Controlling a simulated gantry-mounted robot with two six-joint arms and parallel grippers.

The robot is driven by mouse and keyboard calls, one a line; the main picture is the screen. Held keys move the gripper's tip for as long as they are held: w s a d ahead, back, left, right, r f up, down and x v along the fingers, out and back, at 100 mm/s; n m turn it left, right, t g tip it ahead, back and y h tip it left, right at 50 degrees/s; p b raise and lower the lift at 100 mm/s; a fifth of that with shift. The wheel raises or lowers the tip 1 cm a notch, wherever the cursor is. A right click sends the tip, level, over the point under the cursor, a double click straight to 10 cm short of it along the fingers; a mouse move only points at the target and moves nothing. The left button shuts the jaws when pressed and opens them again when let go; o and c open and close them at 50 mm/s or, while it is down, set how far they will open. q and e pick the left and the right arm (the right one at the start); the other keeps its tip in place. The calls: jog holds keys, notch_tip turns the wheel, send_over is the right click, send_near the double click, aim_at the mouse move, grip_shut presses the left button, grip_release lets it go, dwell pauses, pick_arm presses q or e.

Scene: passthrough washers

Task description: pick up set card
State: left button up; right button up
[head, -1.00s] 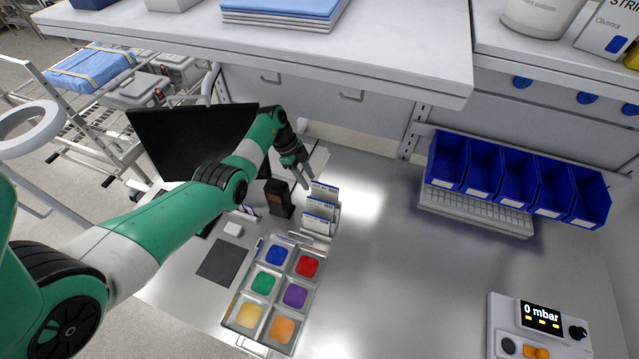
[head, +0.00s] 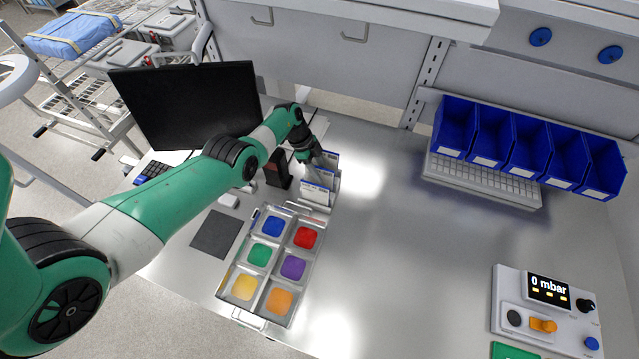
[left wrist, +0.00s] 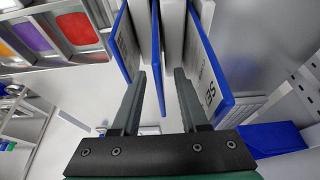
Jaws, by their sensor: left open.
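Several white set cards with blue edges stand upright in a small rack beside the colour tray; the front card (head: 316,195) shows best in the head view. My left gripper (head: 319,172) is at the rack, partly hiding the cards behind. In the left wrist view my open left gripper (left wrist: 160,74) has its fingers pointing in among the cards. A middle card (left wrist: 156,50) with a blue edge lies between the fingertips, with one card (left wrist: 124,45) to its left and a printed card (left wrist: 208,65) to its right. I cannot tell whether the fingers touch any card. My right gripper is not in view.
A metal tray (head: 231,282) with several coloured compartments lies just in front of the rack. A dark upright block (head: 277,168) stands left of it. Blue bins (head: 487,140) and a pressure device (head: 545,308) are on the right. The middle of the bench is clear.

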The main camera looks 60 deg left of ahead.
pick_arm(q)
grip_shut()
dwell(0.4)
